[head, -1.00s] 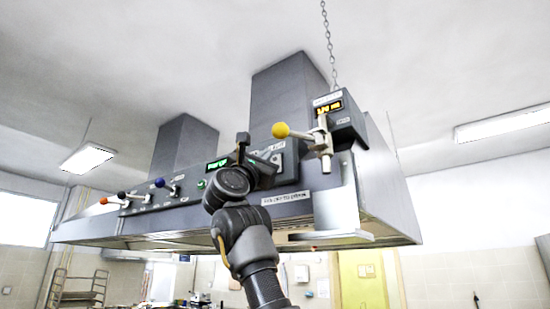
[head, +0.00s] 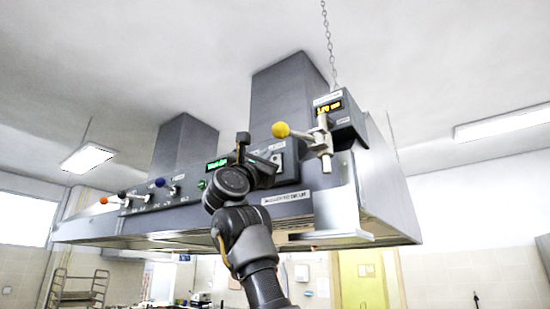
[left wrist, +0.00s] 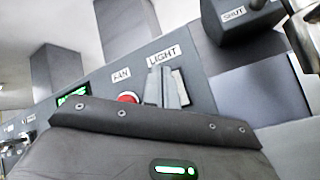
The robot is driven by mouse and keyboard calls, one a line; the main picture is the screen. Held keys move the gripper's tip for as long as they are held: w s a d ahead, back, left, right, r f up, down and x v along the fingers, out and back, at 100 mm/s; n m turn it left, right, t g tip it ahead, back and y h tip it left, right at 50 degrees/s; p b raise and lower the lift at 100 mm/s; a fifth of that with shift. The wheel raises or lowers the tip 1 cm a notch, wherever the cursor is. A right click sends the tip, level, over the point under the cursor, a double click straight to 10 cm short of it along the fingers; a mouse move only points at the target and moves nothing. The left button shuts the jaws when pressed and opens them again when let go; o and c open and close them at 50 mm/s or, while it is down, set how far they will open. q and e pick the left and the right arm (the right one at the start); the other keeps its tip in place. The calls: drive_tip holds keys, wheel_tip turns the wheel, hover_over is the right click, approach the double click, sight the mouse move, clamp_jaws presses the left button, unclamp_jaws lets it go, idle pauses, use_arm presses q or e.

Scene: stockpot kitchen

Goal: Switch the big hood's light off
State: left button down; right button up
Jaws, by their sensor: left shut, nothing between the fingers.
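The big grey hood (head: 385,190) hangs from the ceiling, with its control panel facing me. The light switch, a pale rocker plate (left wrist: 180,84) under the LIGHT label (left wrist: 163,57), is in the left wrist view. It also shows in the head view (head: 277,156), partly behind my gripper. My left gripper (head: 268,162) is shut and empty, close in front of the switch. In the left wrist view its grey fingertips (left wrist: 162,92) overlap the switch's left part. I cannot tell whether they touch it, or which way the rocker is tipped. My right gripper is not in view.
A red button (left wrist: 128,98) under the FAN label sits just left of the switch. A yellow-knobbed lever (head: 281,130) and a box with an amber display (head: 330,108) are to the right. Levers with blue (head: 159,183) and orange (head: 103,200) knobs are further left.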

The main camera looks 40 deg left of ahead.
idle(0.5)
use_arm(q)
drive_tip(key=shift+w, duration=0.1)
drive_tip(key=shift+w, duration=0.35)
drive_tip(key=shift+w+r, duration=0.1)
drive_tip(key=shift+w, duration=0.25)
idle(0.8)
drive_tip(key=shift+s+b, duration=0.5)
drive_tip(key=shift+s, duration=0.4)
